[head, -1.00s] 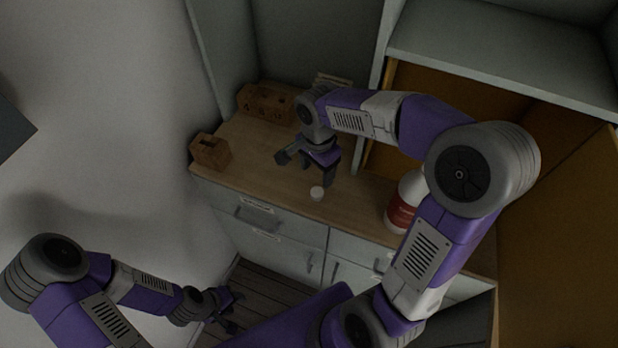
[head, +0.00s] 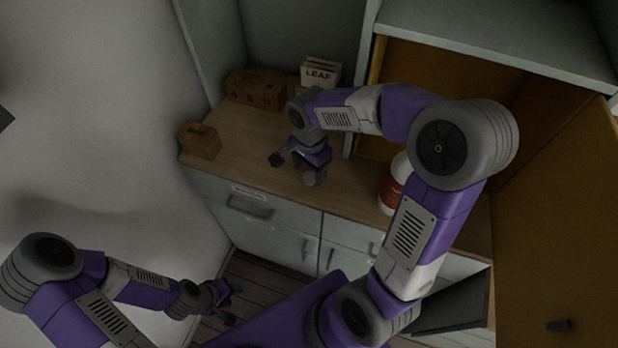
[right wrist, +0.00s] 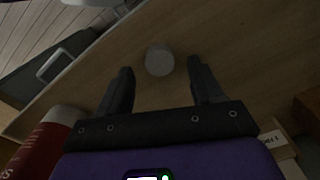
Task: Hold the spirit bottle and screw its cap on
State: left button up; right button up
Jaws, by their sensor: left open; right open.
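The spirit bottle (head: 390,190), white with a red label, stands on the wooden counter near its front edge, partly behind my right arm. It also shows at the lower left of the right wrist view (right wrist: 38,148); its neck is hidden. The small pale round cap (head: 308,179) lies on the counter left of the bottle. In the right wrist view the cap (right wrist: 159,61) sits between the open fingertips of my right gripper (right wrist: 160,72), with gaps on both sides. My right gripper (head: 295,168) is over the counter. My left gripper (head: 229,305) is open, low, away from the counter.
A small wooden box (head: 199,141) stands at the counter's left end, a longer wooden holder (head: 256,90) at the back, beside a LEAF box (head: 320,74). An open orange-sided cabinet (head: 560,150) closes off the right. Drawers with handles (head: 250,207) lie below the counter.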

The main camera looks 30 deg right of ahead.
aim_at(310, 176)
notch_tip(310, 176, down, 2)
jog(key=shift+f, duration=0.25)
jog(key=shift+r, duration=0.1)
jog(key=shift+c, duration=0.4)
jog(key=c, duration=1)
notch_tip(310, 176, up, 10)
jog(key=p, duration=0.2)
